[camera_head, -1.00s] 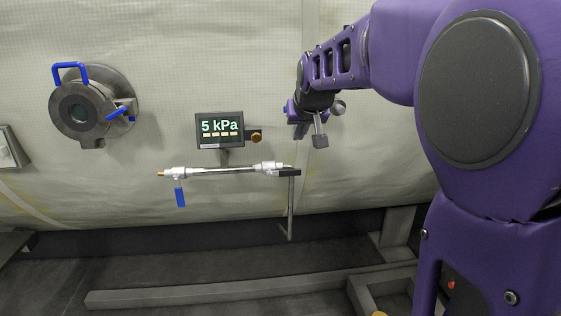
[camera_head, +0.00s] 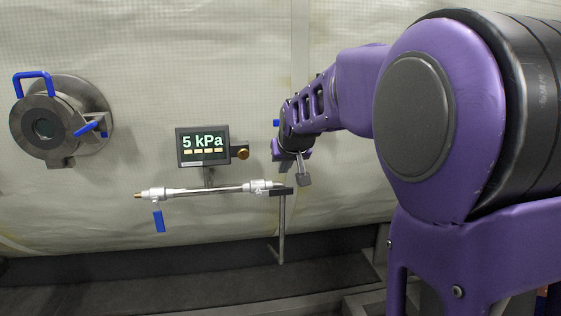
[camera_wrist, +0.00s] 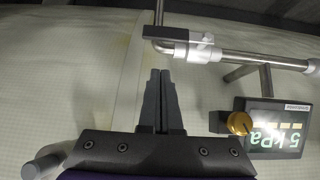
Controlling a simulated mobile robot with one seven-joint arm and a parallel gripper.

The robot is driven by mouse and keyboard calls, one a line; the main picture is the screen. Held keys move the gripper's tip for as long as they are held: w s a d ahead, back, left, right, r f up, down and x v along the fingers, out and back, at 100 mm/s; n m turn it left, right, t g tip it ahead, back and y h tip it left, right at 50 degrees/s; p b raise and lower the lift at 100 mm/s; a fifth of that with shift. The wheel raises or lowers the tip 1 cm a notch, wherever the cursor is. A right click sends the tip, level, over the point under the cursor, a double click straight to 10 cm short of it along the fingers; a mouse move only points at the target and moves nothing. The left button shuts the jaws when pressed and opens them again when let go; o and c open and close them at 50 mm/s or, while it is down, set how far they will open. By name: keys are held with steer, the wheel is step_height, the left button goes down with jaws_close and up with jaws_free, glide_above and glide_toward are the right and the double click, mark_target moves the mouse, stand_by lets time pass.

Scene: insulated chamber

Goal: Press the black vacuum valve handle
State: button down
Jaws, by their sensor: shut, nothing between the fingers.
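The black vacuum valve handle (camera_head: 282,191) sits at the right end of a horizontal metal pipe (camera_head: 212,189) on the chamber wall. In the wrist view the black handle (camera_wrist: 170,33) lies just beyond the fingertips, with a visible gap. My gripper (camera_wrist: 160,76) is shut and empty, its two fingers pressed together and pointing toward the pipe bend. In the head view my gripper (camera_head: 280,157) is above the black handle, partly hidden by my own wrist.
A pressure display (camera_head: 203,146) reading 5 kPa, with a brass knob (camera_head: 243,152), sits above the pipe. A blue handle (camera_head: 159,220) hangs at the pipe's left end. A round port (camera_head: 45,125) with blue handles is farther left. A vertical pipe (camera_head: 282,235) drops below the black handle.

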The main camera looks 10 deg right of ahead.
mark_target(274, 192)
steer(key=f+b, duration=0.1)
steer(key=f, duration=0.2)
steer(key=shift+s+f+b, duration=0.2)
steer(key=shift+f+b, duration=0.15)
steer(key=shift+b, duration=0.05)
